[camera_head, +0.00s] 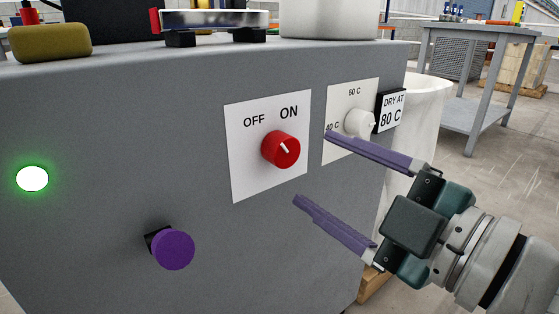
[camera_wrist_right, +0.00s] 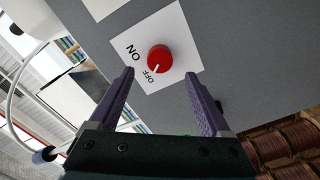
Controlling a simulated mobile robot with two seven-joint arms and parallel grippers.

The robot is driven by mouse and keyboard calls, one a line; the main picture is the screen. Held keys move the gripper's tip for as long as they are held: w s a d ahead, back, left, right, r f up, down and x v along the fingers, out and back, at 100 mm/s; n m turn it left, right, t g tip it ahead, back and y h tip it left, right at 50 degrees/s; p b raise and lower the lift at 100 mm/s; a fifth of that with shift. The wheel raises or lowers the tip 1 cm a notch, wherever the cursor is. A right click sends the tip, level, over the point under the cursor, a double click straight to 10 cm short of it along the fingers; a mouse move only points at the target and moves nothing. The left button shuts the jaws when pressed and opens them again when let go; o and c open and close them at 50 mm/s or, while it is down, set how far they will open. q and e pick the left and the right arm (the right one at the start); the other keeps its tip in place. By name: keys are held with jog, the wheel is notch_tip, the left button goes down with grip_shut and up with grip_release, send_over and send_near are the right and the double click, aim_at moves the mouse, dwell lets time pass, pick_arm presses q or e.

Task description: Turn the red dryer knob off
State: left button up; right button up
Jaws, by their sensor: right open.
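The red dryer knob (camera_head: 281,149) sits on a white plate (camera_head: 240,175) lettered OFF and ON on the front of a grey cabinet. In the wrist view the gripper (camera_wrist_right: 159,74) spans wider than the knob. My left gripper is not in view.
A white temperature knob (camera_head: 358,123) and a "DRY AT 80 C" sign (camera_head: 391,112) are right of the red knob, near my upper finger. A purple knob (camera_head: 173,249) sticks out lower left. A green light (camera_head: 32,179) glows at the left. Items stand on the cabinet top.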

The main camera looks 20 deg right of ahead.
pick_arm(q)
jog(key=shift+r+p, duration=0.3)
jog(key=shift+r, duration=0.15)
pick_arm(e)
jog(key=v, duration=0.3)
jog(key=shift+s+d, duration=0.1)
jog(key=shift+s, duration=0.2)
